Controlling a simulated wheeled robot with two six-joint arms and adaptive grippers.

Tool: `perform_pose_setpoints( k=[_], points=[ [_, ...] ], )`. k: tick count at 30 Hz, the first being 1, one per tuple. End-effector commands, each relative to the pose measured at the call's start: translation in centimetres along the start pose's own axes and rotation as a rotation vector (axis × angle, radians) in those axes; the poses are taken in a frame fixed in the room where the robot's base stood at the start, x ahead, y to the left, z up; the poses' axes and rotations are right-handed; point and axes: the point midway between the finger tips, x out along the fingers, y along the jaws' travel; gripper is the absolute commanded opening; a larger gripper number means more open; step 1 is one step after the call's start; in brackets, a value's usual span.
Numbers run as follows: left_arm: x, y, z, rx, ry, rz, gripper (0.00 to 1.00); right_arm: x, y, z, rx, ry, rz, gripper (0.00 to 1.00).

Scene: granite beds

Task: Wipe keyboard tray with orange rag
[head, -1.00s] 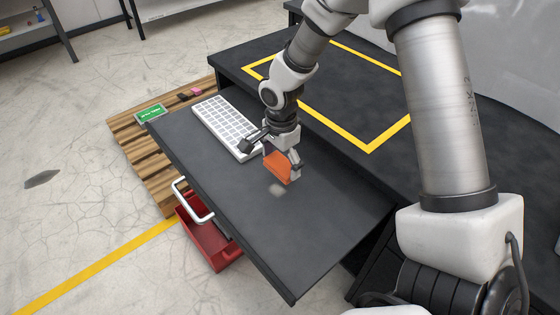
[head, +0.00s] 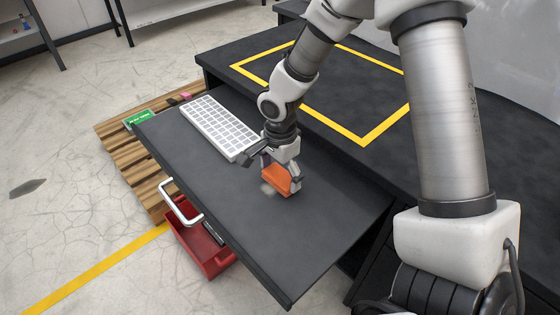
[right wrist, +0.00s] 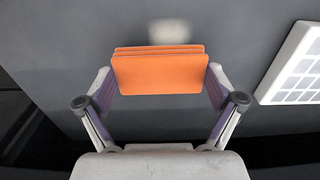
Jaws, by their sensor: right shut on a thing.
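The keyboard tray (head: 235,225) is a dark pulled-out shelf below the black desk. A white keyboard (head: 219,127) lies on its far left part and shows at the right edge of the right wrist view (right wrist: 298,65). My right gripper (head: 281,178) is shut on the orange rag (head: 276,180), a folded block between both fingers in the right wrist view (right wrist: 160,72). The rag is at the tray surface; I cannot tell whether it touches. A pale smudge (head: 267,189) lies on the tray just beside the rag, also beyond it in the wrist view (right wrist: 169,32). My left gripper is not in view.
The black desk (head: 350,90) with a yellow taped outline rises behind the tray. A white handle (head: 183,205) sticks out at the tray's front edge. A red bin (head: 207,252) and a wooden pallet (head: 135,165) stand on the floor below. The tray's near right part is clear.

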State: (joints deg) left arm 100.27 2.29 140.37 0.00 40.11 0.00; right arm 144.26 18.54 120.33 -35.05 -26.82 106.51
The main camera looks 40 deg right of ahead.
Motion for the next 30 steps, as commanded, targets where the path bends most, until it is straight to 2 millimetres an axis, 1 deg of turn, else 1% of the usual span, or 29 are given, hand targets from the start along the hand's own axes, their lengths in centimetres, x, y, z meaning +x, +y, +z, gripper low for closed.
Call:
perform_pose_setpoints(
  k=[16,20,26,28,30],
  points=[
    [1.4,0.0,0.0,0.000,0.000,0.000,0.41,1.5,0.0,0.0,0.000,0.000,0.000,0.60],
    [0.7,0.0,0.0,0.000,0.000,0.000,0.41,1.1,-0.3,0.0,0.000,0.001,0.001,0.60],
    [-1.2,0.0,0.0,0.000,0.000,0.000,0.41,0.7,-2.0,0.0,0.000,0.002,0.002,0.60],
    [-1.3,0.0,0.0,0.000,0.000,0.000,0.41,0.9,-2.4,0.0,-0.001,0.001,0.001,0.60],
    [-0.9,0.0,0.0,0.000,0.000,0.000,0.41,1.2,-2.3,0.0,0.000,0.000,0.000,0.60]
  ],
)
